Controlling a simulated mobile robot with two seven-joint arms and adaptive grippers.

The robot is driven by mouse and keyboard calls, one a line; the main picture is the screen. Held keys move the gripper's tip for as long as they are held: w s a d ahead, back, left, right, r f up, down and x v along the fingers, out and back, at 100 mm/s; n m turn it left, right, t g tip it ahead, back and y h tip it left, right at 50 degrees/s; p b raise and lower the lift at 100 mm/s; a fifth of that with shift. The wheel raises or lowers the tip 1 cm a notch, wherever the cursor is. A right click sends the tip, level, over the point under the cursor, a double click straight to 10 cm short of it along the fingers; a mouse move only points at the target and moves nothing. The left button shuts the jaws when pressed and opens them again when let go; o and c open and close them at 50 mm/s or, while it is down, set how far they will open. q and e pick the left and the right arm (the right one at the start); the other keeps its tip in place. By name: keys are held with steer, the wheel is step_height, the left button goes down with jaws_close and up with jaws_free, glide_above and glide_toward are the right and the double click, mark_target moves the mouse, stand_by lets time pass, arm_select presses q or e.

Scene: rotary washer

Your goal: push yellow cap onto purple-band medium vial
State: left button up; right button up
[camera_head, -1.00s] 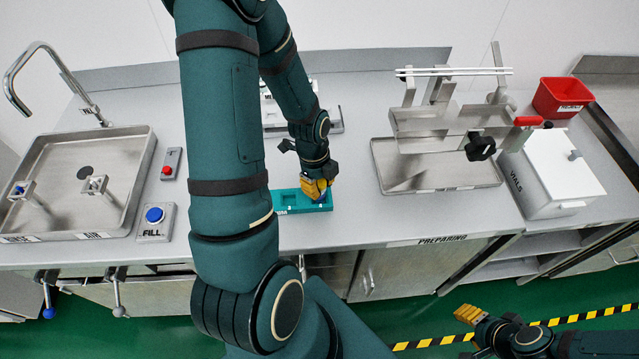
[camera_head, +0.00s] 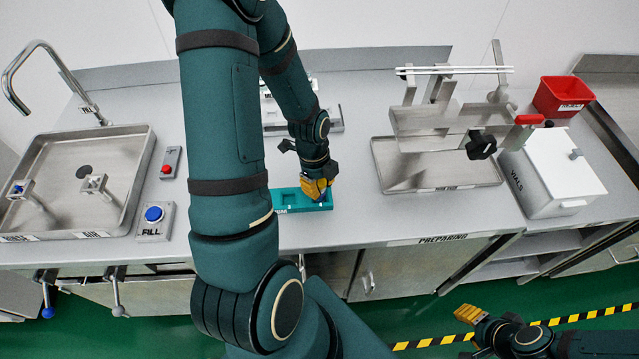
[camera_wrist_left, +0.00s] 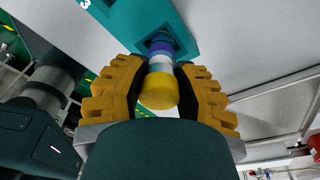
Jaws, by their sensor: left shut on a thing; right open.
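In the left wrist view, the yellow cap (camera_wrist_left: 159,92) is between the two yellow fingers of my left gripper (camera_wrist_left: 158,85). The purple-band vial (camera_wrist_left: 159,48) is in line beyond the cap, its far end in a well of the teal rack (camera_wrist_left: 185,32). The cap looks to be at the vial's end; I cannot tell how far it is pressed on. In the head view, my left gripper (camera_head: 318,188) is shut over the right part of the teal rack (camera_head: 290,198) and hides the cap and vial. My right gripper (camera_head: 470,314) is open, over the floor in front of the counter.
The sink (camera_head: 60,210) and the FILL button (camera_head: 154,214) are on the left. A metal rotary stand over a tray (camera_head: 437,178), a white VIALS box (camera_head: 562,168) and a red bin (camera_head: 563,96) are on the right. Counter right of the rack is clear.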

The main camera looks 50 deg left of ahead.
arm_select(q)
steer(key=o, duration=0.8)
steer(key=shift+o, duration=0.2)
steer(key=shift+r, duration=0.1)
step_height(320, 180, up, 12)
steer(key=a, duration=0.1)
steer(key=shift+a, duration=0.35)
steer(key=shift+s, duration=0.1)
